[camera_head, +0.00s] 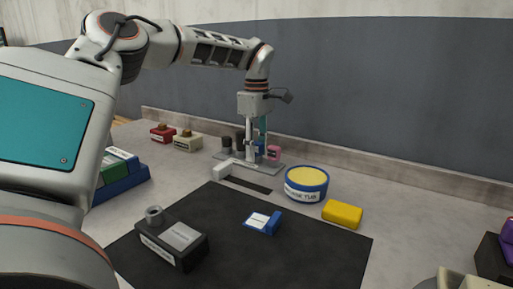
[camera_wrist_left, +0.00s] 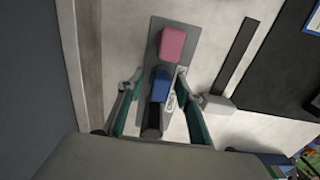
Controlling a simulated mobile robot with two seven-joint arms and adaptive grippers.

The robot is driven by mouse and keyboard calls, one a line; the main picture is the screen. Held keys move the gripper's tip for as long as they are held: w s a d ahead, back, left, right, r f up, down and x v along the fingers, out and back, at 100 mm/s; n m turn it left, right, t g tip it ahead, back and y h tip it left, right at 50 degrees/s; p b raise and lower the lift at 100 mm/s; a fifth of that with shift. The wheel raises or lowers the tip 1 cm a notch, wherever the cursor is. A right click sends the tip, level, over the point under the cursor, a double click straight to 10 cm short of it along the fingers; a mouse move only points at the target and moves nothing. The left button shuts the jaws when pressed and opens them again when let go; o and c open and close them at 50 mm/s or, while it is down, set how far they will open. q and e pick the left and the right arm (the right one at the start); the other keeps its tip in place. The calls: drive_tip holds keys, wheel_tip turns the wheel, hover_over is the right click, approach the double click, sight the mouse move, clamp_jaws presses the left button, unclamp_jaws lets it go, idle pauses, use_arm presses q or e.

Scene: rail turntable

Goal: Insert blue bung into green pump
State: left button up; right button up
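A blue bung (camera_wrist_left: 161,85) stands on a grey plate (camera_wrist_left: 188,37) between a pink bung (camera_wrist_left: 172,45) and a black one (camera_wrist_left: 152,122). My left gripper (camera_wrist_left: 160,76) is open, its two teal fingers on either side of the blue bung, with a visible gap on the left; contact on the right is unclear. In the head view the left gripper (camera_head: 255,152) points down over the plate and hides most of the blue bung. A green block (camera_head: 115,168) at the left, partly hidden by my arm, may be the green pump. My right gripper does not show.
A black box with a grey ring (camera_head: 172,240) and a blue labelled block (camera_head: 263,222) sit on the dark mat (camera_head: 320,255). A yellow-topped tub (camera_head: 306,185), a yellow block (camera_head: 342,214), and red (camera_head: 162,134) and cream (camera_head: 187,143) boxes stand around it. A wall closes the back.

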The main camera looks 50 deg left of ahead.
sight(257, 142)
use_arm(q)
clamp_jaws()
drive_tip(key=shift+r, duration=0.7)
idle(0.5)
drive_tip(key=shift+r, duration=3)
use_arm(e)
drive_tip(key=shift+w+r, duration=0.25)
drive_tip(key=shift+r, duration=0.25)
use_arm(q)
wheel_tip(257, 142, up, 5)
drive_tip(key=shift+p, duration=0.6)
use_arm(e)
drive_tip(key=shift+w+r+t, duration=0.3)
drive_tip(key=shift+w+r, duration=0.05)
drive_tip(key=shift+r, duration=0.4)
use_arm(q)
drive_tip(key=shift+f, duration=0.1)
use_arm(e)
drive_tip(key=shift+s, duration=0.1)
